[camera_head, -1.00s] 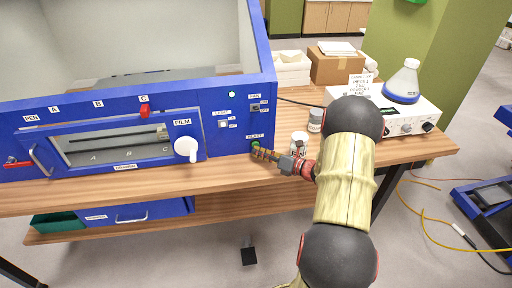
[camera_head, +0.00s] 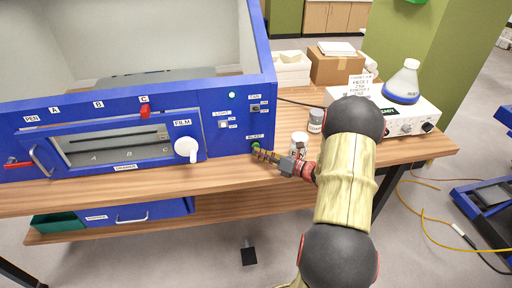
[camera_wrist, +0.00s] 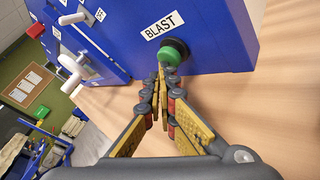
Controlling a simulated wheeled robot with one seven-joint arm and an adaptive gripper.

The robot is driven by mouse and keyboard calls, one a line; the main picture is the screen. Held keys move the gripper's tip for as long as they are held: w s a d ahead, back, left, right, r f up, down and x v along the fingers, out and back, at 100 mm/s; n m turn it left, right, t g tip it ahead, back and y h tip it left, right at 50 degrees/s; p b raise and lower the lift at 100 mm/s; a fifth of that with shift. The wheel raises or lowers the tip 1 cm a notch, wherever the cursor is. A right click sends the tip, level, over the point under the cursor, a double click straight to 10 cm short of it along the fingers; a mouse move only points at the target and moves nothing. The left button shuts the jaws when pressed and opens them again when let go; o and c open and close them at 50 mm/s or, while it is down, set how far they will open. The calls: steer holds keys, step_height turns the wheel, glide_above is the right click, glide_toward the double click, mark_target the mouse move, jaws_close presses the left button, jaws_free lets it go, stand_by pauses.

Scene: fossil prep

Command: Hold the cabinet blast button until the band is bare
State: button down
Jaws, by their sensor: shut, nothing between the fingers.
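The blue cabinet (camera_head: 225,100) stands on the wooden bench, with its front panel facing me. The green blast button (camera_head: 255,146) is low on the right of that panel; it also shows in the wrist view (camera_wrist: 172,52) under a BLAST label (camera_wrist: 163,26). My gripper (camera_head: 262,153) is shut and empty, its fingertips at the button. In the wrist view the closed fingertips (camera_wrist: 162,72) meet the button's lower edge and seem to touch it; how far it is pressed I cannot tell. The band is not identifiable; the cabinet window (camera_head: 115,146) shows a dim interior marked A, B, C.
A white FILM knob (camera_head: 187,149), a red slider (camera_head: 145,111) and switches (camera_head: 223,124) sit on the panel. Small jars (camera_head: 316,120) stand close behind my gripper. A white device (camera_head: 410,118) with a flask (camera_head: 402,82) is at the right. Bare bench lies in front of the cabinet.

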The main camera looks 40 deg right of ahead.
steer(key=shift+s+a, duration=0.35)
steer(key=shift+s, duration=0.2)
steer(key=shift+s+a+p, duration=0.35)
steer(key=shift+s+a, duration=0.1)
steer(key=shift+s, duration=0.25)
steer(key=shift+s+a+p, duration=0.35)
steer(key=shift+s+a, duration=0.05)
steer(key=shift+s, duration=0.35)
steer(key=shift+s+a+p, duration=0.35)
steer(key=shift+s+a, duration=0.1)
steer(key=shift+s, duration=0.25)
